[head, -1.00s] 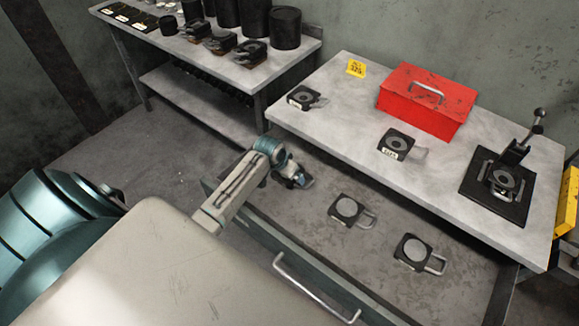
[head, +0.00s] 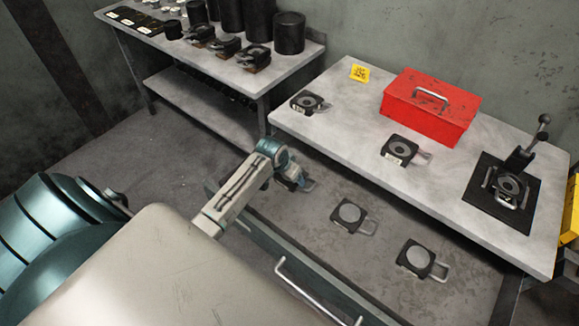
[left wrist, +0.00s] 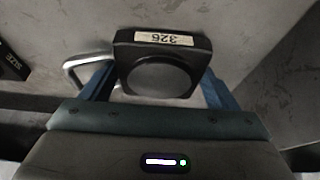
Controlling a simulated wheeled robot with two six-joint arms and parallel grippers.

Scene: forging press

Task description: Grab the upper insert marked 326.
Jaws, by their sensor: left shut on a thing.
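The insert marked 326 (left wrist: 160,72) is a dark square block with a round grey face and a pale label, upside down in the left wrist view. A metal loop handle (left wrist: 84,68) sticks out at its left. My left gripper (left wrist: 158,88) is shut on this block, with blue fingers at both sides. In the head view my left gripper (head: 289,176) is over the left end of an open drawer (head: 305,225), and its arm mostly hides the block. I cannot tell if the block touches the drawer floor. My right gripper is in neither view.
Two similar inserts lie in the drawer, one mid-drawer (head: 349,214) and one further right (head: 417,257). On the tabletop (head: 350,125) above are two labelled inserts, a red box (head: 425,112), a yellow tag (head: 359,73) and a lever press (head: 508,185).

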